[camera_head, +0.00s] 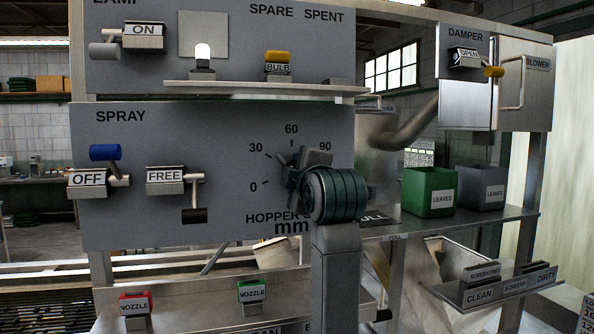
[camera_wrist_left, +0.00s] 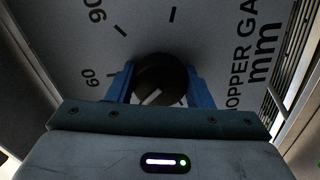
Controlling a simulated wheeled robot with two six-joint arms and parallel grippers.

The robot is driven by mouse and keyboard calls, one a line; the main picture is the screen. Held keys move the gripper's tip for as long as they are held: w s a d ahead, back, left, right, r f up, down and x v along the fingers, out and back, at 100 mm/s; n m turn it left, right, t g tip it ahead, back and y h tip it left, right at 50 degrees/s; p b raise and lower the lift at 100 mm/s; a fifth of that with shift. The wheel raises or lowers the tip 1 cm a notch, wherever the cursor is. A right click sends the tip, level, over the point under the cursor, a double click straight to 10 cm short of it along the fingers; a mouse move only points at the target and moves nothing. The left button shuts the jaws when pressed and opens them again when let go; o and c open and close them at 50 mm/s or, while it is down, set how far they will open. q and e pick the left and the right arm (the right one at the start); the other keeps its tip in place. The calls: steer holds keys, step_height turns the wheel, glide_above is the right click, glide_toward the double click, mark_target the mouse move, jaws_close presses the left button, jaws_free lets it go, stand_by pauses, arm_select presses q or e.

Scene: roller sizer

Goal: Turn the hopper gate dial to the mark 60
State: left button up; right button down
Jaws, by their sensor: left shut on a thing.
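The hopper gate dial is a round black knob (camera_wrist_left: 158,76) with a white pointer line, on a grey panel (camera_head: 225,130) marked 0, 30, 60 and 90. My left gripper (camera_wrist_left: 160,88) has its blue fingers on both sides of the knob, shut on it. In the wrist view the pointer line slants toward the lower left, off the 60 mark (camera_wrist_left: 90,78) on the side away from 90. The 30 mark is hidden there. In the head view my left gripper (camera_head: 295,172) covers most of the dial. My right gripper is out of view.
The panel also carries a spray lever with a blue knob (camera_head: 104,152) and a FREE lever (camera_head: 166,181) left of the dial. A shelf with bulbs (camera_head: 240,88) juts out above. A green bin (camera_head: 428,192) and a grey bin (camera_head: 480,188) stand at right.

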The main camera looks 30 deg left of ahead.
arm_select(q)
steer(key=m+p, duration=0.2)
steer(key=m, duration=0.2)
steer(key=shift+r, duration=0.1)
steer(key=shift+m+p, duration=1.1)
steer(key=shift+m, duration=0.7)
steer(key=o, duration=1)
